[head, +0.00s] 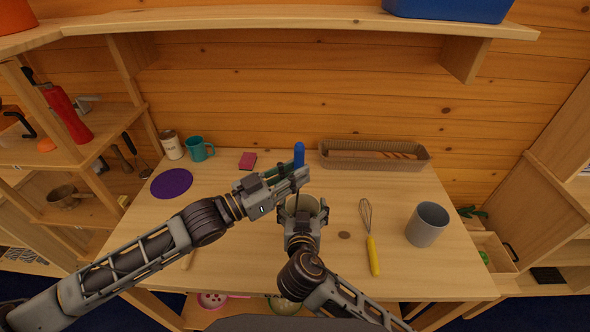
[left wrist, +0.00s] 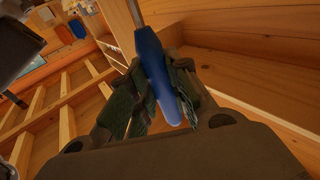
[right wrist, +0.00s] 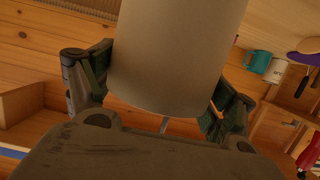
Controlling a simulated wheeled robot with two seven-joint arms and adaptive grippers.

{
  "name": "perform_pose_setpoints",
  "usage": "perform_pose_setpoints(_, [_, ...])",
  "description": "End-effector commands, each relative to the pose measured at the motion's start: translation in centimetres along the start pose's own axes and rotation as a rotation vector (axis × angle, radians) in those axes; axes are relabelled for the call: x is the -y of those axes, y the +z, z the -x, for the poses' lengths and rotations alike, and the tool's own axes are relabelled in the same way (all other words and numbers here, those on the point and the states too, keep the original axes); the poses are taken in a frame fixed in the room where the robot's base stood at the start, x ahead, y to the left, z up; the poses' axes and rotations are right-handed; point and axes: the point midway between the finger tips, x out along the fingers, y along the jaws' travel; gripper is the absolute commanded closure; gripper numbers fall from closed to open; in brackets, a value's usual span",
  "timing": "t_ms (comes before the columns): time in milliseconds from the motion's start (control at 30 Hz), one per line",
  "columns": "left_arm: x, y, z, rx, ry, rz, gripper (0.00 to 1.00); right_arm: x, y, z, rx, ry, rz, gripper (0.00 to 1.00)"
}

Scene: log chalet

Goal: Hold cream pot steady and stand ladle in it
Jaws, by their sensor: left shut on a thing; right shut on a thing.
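The ladle's blue handle (head: 299,154) stands roughly upright in my left gripper (head: 299,178), which is shut on it. The handle also fills the middle of the left wrist view (left wrist: 153,68), with a thin metal shaft beyond it. The cream pot (head: 313,204) stands below, near the middle of the table, partly hidden by both grippers. My right gripper (head: 302,222) is shut on the pot from the near side. The pot's pale wall lies between its fingers in the right wrist view (right wrist: 175,60). The ladle's bowl is hidden; I cannot tell how deep it sits.
A basket with bread (head: 425,163) is behind. A teal mug (head: 196,148), a pink sponge (head: 248,160) and a purple disc (head: 171,183) are left.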

Motion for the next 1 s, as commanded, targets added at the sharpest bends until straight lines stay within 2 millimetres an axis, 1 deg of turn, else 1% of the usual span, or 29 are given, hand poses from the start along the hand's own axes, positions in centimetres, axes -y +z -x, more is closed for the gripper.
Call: perform_pose_setpoints(1000, [0.0,2.9,0.3,-0.001,0.0,0.001,1.0,0.0,0.0,0.0,0.0,0.0,0.0,0.45])
